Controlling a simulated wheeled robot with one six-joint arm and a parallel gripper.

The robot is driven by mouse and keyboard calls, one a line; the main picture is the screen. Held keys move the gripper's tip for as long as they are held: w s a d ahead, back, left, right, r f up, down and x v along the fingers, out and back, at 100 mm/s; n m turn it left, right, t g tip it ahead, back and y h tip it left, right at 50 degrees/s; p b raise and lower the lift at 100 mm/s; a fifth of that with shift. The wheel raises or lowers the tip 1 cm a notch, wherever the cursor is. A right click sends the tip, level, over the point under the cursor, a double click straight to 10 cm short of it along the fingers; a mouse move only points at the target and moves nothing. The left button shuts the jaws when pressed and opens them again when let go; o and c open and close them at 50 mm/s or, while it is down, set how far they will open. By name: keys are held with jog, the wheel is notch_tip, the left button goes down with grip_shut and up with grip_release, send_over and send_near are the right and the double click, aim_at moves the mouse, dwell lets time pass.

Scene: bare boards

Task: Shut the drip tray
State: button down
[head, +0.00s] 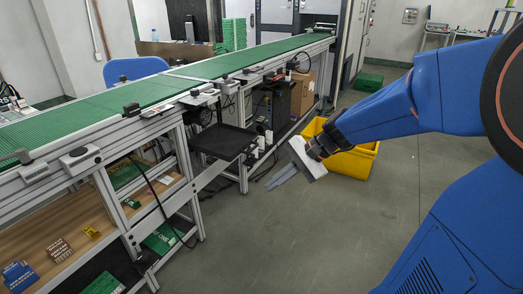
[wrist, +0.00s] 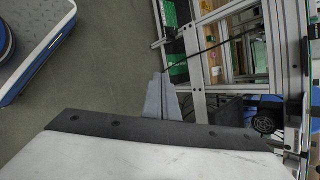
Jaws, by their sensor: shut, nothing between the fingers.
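The drip tray (head: 222,141) is a flat black tray under the green conveyor. In the head view it juts out from the bench frame into the aisle, so it stands open. My gripper (head: 271,186) is to the right of the tray and lower in the picture, apart from it, with its grey fingers pointing down-left. The fingers are together and empty. In the wrist view my gripper (wrist: 161,76) shows over the grey floor, with the bench frame to its right. I cannot clearly tell the tray in the wrist view.
The long green conveyor (head: 105,101) runs along the left on a metal frame, with shelves of small boxes below. A yellow bin (head: 358,163) stands behind my gripper. A dark cable hangs by the shelves. The grey floor (head: 260,240) in front is clear.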

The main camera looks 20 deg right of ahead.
aim_at(221, 140)
jog(key=w+d+f+m+t+y, duration=0.1)
jog(key=w+d+f+m+t, duration=0.15)
jog(key=w+d+m, duration=0.45)
jog(key=w+d+f+m+t+y, duration=0.1)
jog(key=w+d+f+m+t, duration=0.2)
jog(key=w, duration=0.7)
jog(key=w+d+f+m+t+y, duration=0.1)
jog(key=w+d+f+m+t, duration=0.15)
jog(key=w+d+m, duration=0.5)
jog(key=w+a, duration=0.3)
jog(key=w+a+f+n, duration=0.1)
jog(key=w+a, duration=0.3)
jog(key=w+a+f+n, duration=0.1)
jog(key=w+a, duration=0.2)
jog(key=a, duration=0.1)
jog(key=shift+w+a+f, duration=0.1)
jog(key=shift+w+f, duration=0.1)
jog(key=shift+w, duration=0.1)
jog(key=shift+a, duration=0.1)
jog(key=r+x, duration=0.1)
jog(key=x, duration=0.6)
jog(key=w+r+x, duration=0.1)
jog(key=r+x, duration=0.1)
jog(key=x, duration=0.5)
jog(key=r+x, duration=0.1)
jog(key=x, duration=0.6)
jog(key=shift+w+a+r, duration=0.15)
jog(key=shift+w+r, duration=0.2)
jog(key=shift+w+a+r, duration=0.15)
jog(key=shift+w, duration=0.05)
